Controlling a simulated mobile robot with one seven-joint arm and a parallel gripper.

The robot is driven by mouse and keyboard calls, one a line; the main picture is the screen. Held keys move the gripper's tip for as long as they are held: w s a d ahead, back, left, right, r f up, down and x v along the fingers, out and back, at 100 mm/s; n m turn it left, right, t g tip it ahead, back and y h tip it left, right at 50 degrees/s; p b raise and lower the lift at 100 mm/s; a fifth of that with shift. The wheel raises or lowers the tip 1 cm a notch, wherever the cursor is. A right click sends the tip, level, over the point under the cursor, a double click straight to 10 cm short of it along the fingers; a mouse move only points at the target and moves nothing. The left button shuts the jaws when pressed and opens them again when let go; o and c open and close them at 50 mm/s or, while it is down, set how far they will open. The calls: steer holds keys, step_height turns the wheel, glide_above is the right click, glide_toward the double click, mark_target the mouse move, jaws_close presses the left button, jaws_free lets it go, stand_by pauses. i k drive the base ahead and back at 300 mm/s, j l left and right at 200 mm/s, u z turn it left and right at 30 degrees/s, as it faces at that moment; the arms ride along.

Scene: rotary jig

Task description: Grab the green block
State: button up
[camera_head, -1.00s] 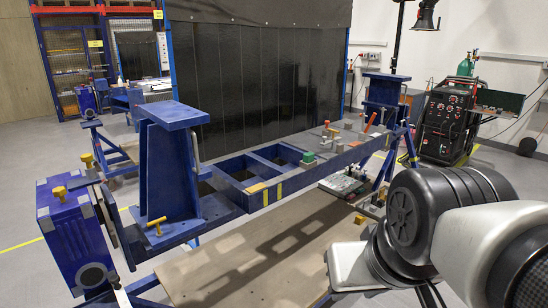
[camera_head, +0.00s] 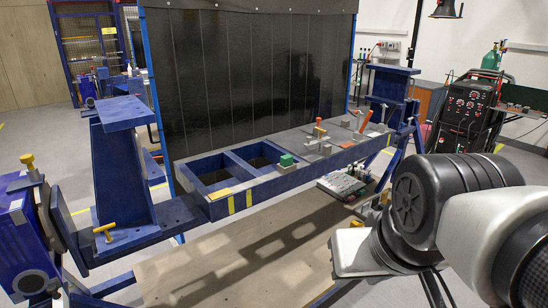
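The small green block (camera_head: 287,160) sits on top of the blue rotary jig beam (camera_head: 300,178), near its middle, beside a grey metal piece (camera_head: 286,168). My arm reaches in from the right side of the view, and its dark joint and pale links stand to the right of the block and apart from it. My gripper is outside the view, so its fingers cannot be seen.
A blue upright bracket (camera_head: 120,165) with a yellow T-handle (camera_head: 104,231) stands left of the beam. Orange-handled clamps (camera_head: 365,121) stand on its right part. A black curtain (camera_head: 250,80) hangs behind. A wooden board (camera_head: 215,270) lies below in front.

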mark_target(286, 160)
steer(key=i+l, duration=0.15)
steer(key=l, duration=0.2)
steer(key=i+l+u, duration=0.1)
steer(key=l, duration=0.25)
steer(key=i+l, duration=0.25)
steer(key=l, duration=0.15)
steer(key=i+l+u, duration=0.2)
steer(key=i+l, duration=0.65)
steer(key=i, duration=0.3)
